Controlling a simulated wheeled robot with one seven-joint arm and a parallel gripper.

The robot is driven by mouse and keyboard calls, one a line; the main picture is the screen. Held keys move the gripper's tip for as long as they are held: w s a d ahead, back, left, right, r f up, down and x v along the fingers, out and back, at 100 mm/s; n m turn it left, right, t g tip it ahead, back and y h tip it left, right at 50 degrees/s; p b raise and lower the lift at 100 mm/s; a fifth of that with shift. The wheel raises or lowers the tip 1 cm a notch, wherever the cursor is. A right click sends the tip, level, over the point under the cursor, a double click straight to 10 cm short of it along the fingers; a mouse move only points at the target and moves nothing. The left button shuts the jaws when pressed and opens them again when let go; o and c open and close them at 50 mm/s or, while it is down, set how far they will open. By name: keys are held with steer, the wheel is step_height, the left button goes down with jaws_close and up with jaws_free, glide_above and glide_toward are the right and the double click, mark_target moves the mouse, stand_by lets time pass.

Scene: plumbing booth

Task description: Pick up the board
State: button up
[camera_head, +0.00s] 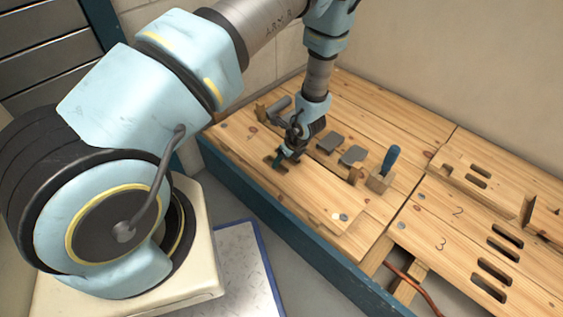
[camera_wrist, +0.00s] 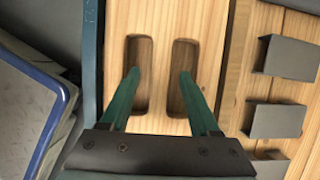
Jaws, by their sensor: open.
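The board (camera_head: 310,205) is a light wooden plank along the front edge of the bench. In the wrist view the board (camera_wrist: 160,25) has two long slots side by side with a wooden strip between them. My gripper (camera_head: 281,160) is over the slotted part of the board. In the wrist view my gripper (camera_wrist: 160,72) is open, with one green fingertip at each slot and the strip between them. I cannot tell how deep the tips reach into the slots. In the head view the gripper hides most of these slots.
Grey brackets (camera_head: 353,155) and a blue-handled tool (camera_head: 385,165) in a wooden block stand behind the board. Slotted planks marked 2 and 3 (camera_head: 455,235) lie to the right, beside a gap with a copper pipe (camera_head: 415,285). The blue bench edge (camera_head: 300,245) runs along the front.

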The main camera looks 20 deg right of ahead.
steer(key=shift+f+b, duration=0.25)
steer(key=shift+b, duration=0.15)
steer(key=shift+c, duration=0.4)
jaws_close()
stand_by(0.4)
stand_by(0.9)
